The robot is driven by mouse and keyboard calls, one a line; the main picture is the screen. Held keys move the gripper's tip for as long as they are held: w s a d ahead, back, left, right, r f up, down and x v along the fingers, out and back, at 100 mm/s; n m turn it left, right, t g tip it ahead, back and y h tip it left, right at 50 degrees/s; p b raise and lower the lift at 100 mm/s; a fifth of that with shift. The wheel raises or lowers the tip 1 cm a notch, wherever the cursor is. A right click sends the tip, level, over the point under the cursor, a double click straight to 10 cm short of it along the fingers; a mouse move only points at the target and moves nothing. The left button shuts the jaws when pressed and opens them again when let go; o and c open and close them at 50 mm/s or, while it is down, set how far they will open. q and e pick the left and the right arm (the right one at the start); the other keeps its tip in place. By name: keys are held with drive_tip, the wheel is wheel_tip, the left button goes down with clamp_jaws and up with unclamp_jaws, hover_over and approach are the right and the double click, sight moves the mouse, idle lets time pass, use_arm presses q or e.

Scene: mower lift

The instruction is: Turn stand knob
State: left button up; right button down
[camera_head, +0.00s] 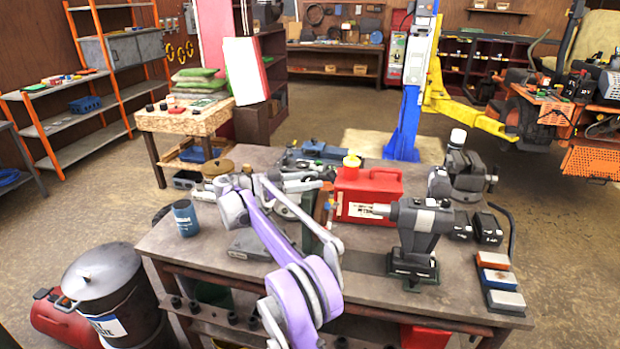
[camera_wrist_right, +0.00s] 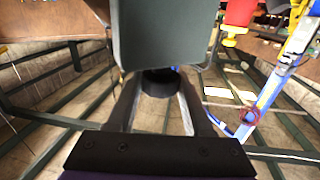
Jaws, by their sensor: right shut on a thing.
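The stand shows in the right wrist view as a dark grey-green panel (camera_wrist_right: 175,35), with a round black knob (camera_wrist_right: 160,82) at its lower edge. My right gripper (camera_wrist_right: 160,90) has its two fingers on either side of the knob and is shut on it. In the head view the purple and grey right arm reaches over the table, and its gripper (camera_head: 302,208) is at a dark green upright stand (camera_head: 320,238). The arm partly hides the stand, and the knob cannot be made out there. My left gripper is not in view.
The workbench (camera_head: 205,255) is crowded. A red canister (camera_head: 385,183) stands behind the stand and a grey drill-like machine (camera_head: 420,225) stands to its right. A blue cup (camera_head: 185,218) is at left, sharpening blocks (camera_head: 497,278) at right. A lidded bin (camera_head: 105,290) stands left on the floor.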

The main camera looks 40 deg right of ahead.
drive_tip(key=shift+m+g+y, duration=0.6)
drive_tip(key=shift+m+g, duration=0.2)
drive_tip(key=shift+g, duration=0.3)
drive_tip(key=shift+c, duration=1.5)
unclamp_jaws()
